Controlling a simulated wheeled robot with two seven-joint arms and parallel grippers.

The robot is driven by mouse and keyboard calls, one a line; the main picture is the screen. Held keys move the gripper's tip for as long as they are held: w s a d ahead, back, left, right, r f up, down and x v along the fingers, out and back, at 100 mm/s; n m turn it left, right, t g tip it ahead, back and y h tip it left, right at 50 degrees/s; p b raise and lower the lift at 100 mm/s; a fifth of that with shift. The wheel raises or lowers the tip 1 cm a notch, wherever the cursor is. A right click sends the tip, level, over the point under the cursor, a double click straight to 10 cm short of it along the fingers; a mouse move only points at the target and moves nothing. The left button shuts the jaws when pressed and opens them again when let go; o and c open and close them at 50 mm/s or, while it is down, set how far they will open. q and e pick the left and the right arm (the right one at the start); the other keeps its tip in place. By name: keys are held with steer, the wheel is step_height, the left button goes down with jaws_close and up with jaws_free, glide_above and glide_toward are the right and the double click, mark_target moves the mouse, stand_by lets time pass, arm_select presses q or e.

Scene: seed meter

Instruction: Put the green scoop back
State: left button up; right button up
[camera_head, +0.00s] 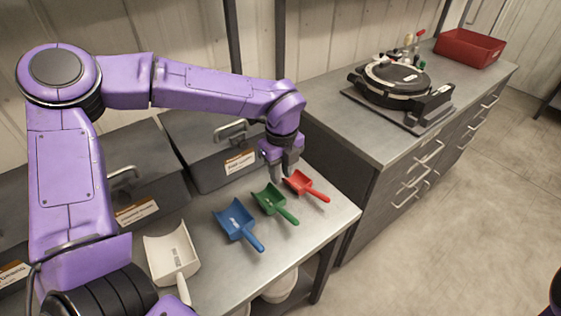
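The green scoop (273,201) lies on the metal table, its handle pointing to the lower right. It sits between a blue scoop (238,224) on its left and a red scoop (305,186) on its right. My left gripper (282,178) points down just above and behind the green and red scoops. Its fingers look slightly apart with nothing between them. The green scoop appears free of the fingers. My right gripper is out of view; only a dark bit of what may be my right arm shows at the lower right edge.
A white scoop (172,256) lies at the table's left front. Grey lidded bins (205,150) with labels stand along the table's back. On the counter (340,120) at right are a round black device (393,80) and a red bin (468,48). The table front (300,232) is bare.

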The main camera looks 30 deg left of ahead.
arm_select(q)
step_height(320, 180, up, 5)
steer(key=shift+r, duration=0.15)
